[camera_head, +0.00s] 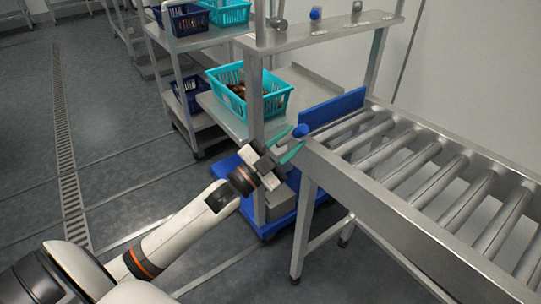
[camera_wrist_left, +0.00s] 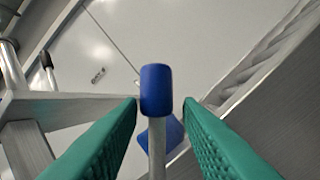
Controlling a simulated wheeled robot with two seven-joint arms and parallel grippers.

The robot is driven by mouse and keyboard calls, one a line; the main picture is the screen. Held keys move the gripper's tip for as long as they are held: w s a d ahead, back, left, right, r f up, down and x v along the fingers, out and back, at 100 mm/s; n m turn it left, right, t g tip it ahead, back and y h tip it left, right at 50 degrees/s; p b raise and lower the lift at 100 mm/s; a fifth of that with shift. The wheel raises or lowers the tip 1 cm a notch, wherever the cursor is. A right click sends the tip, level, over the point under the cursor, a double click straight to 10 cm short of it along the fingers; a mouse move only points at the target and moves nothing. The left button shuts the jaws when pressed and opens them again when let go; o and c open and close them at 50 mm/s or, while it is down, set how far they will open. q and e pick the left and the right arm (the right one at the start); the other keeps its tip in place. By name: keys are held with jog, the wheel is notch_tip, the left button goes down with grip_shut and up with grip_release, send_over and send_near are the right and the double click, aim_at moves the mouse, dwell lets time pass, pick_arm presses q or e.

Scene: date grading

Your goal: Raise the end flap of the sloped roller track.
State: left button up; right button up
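The sloped roller track (camera_head: 400,205) runs along the right of the head view. A blue end flap (camera_head: 333,108) stands across its far-left end, with a blue knob (camera_head: 300,131) near the flap's left end. My left gripper (camera_head: 290,145) is open at the knob, with its teal fingers apart. In the left wrist view the blue knob (camera_wrist_left: 157,90) sits on a grey stem, in line with the gap between the fingertips (camera_wrist_left: 162,102). Neither finger visibly touches it. A blue patch (camera_wrist_left: 160,135) behind the stem may be part of the flap. My right gripper is not in view.
A steel bench with an overhead shelf (camera_head: 320,32) stands behind the track, holding a teal crate of dates (camera_head: 248,92). A post (camera_head: 254,90) rises close beside my gripper. A blue wheeled base (camera_head: 270,215) is below. The floor at left is clear.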

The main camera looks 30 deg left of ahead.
pick_arm(q)
jog(key=v, duration=0.7)
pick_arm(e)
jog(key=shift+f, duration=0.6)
pick_arm(q)
jog(key=shift+s, duration=0.15)
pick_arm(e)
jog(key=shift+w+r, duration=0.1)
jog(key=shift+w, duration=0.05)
